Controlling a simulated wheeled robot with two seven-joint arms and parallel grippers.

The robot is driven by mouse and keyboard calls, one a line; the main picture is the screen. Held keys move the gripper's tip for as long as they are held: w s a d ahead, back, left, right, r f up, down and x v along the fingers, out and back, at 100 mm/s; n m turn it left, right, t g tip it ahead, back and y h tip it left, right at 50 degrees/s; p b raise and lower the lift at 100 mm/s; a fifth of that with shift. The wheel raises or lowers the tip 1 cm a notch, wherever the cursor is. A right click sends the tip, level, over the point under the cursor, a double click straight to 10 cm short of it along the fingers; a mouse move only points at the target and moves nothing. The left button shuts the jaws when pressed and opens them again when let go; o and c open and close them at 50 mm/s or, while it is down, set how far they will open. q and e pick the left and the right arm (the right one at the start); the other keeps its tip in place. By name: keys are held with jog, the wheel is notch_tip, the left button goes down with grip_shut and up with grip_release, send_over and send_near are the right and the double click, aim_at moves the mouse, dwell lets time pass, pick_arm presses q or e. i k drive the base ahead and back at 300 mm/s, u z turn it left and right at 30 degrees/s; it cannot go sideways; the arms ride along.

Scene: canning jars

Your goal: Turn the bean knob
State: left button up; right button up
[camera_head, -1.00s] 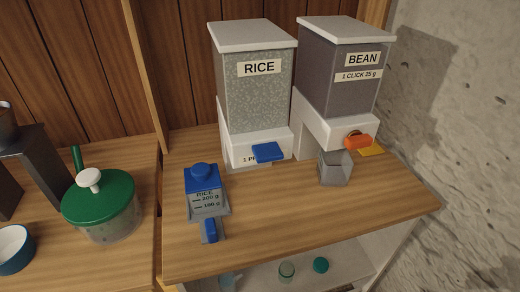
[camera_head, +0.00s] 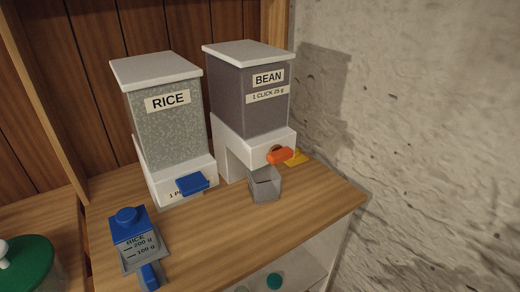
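The bean dispenser (camera_head: 249,105) stands at the back of the wooden counter, with a grey-filled hopper labelled BEAN and "1 CLICK 25 g" over a white base. Its orange knob (camera_head: 280,155) sticks out of the front of the base. A small clear grey cup (camera_head: 265,185) stands on the counter in front of the base, below and slightly left of the knob. Neither of my grippers shows in the head view.
The rice dispenser (camera_head: 166,115) with a blue lever (camera_head: 194,184) stands left of it. A blue-lidded rice measuring container (camera_head: 135,240) is at the front left. The wall is close on the right; the counter's (camera_head: 225,235) front middle is clear.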

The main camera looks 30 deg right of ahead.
aim_at(277, 154)
jog(key=u, duration=2.25)
jog(key=k, duration=0.7)
jog(key=z, duration=1.65)
